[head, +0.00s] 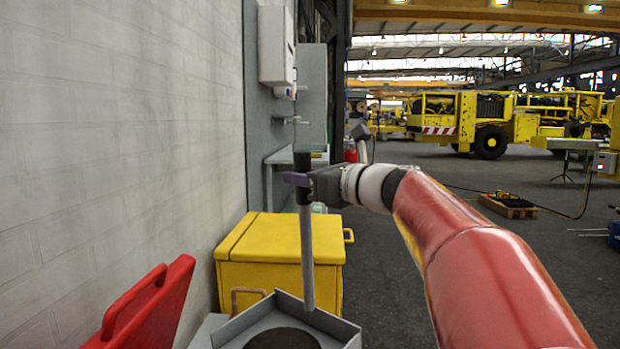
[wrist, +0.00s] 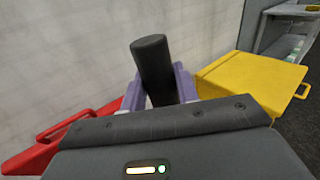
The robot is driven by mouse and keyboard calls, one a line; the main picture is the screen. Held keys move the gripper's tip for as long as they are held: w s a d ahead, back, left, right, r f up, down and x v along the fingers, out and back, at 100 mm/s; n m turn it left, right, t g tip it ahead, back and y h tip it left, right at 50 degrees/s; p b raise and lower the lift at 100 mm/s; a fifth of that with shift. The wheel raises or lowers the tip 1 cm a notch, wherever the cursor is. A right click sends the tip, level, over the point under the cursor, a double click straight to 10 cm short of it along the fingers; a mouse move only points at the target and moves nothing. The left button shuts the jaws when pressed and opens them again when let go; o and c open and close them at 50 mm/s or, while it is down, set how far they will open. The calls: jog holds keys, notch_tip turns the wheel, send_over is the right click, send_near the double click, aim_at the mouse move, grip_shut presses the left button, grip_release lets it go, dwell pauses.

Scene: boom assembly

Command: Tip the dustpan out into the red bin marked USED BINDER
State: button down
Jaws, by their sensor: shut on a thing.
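My gripper (head: 299,180) is shut on the upright handle (head: 307,250) of the dustpan. In the wrist view the purple fingers of my gripper (wrist: 165,88) close around the black grip (wrist: 153,62). The grey dustpan (head: 342,327) hangs at the bottom edge of the head view, roughly level, with a dark round heap (head: 283,340) in it. A red panel with a handle (head: 150,305), looking like the raised lid of the red bin, stands left of the pan. Red also shows at the left in the wrist view (wrist: 100,120). The bin's mouth and its marking are not visible.
A yellow lidded box (head: 275,245) stands behind the dustpan by the wall; it shows at the right in the wrist view (wrist: 250,82). A white block wall (head: 120,130) runs close along the left. A grey bench (head: 285,157) is farther back.

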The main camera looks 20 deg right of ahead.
jog(key=s+a+r+n+b, duration=0.1)
jog(key=s+a+n, duration=0.2)
jog(key=s+a, duration=0.4)
jog(key=s+a+n+b, duration=0.2)
jog(key=s+a+n, duration=0.2)
jog(key=a, duration=0.9)
jog(key=shift+s+a+r, duration=0.35)
jog(key=shift+s, duration=1.2)
